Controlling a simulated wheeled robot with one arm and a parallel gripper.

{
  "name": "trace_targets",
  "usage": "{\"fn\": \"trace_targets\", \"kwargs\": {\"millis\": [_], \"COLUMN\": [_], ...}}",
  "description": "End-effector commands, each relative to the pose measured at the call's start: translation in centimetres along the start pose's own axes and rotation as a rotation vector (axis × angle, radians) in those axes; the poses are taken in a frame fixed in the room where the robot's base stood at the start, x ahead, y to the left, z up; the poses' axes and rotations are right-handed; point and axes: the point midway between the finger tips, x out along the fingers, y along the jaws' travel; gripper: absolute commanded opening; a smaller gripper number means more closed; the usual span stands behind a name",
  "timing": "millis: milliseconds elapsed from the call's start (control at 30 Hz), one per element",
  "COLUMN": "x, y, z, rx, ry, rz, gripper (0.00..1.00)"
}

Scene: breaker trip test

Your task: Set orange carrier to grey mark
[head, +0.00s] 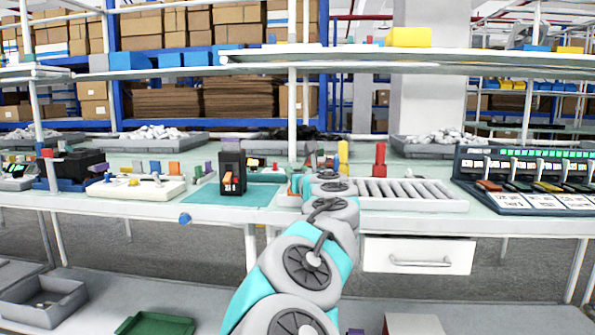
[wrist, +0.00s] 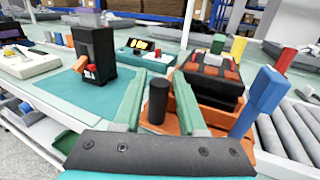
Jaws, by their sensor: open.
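The orange carrier (wrist: 228,119) sits on the bench in the wrist view, with a dark block bearing red-orange parts (wrist: 210,78) on it. A black upright post (wrist: 158,100) stands at the carrier's near left side. My gripper (wrist: 160,80) is open, with one pale green finger on each side of the post; I cannot tell whether they touch it. In the head view my arm hides most of the carrier, and only a little orange shows beside my gripper (head: 322,180). I cannot make out a grey mark in either view.
A black breaker unit (wrist: 93,50) with an orange lever stands on the teal mat (wrist: 60,92), left of my gripper. A blue upright piece (wrist: 257,103) stands close right of the carrier, before grey rollers (head: 410,190). A switch panel (head: 530,175) is at far right.

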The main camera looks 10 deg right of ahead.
Motion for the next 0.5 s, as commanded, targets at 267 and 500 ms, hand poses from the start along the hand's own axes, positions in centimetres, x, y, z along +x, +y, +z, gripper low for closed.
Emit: {"fn": "trace_targets", "kwargs": {"millis": [267,500], "x": [0.09,0.09], "y": [0.02,0.04], "z": [0.00,0.00], "rx": [0.000,0.001], "ry": [0.000,0.000], "rz": [0.001,0.001], "gripper": [0.37,0.10]}}
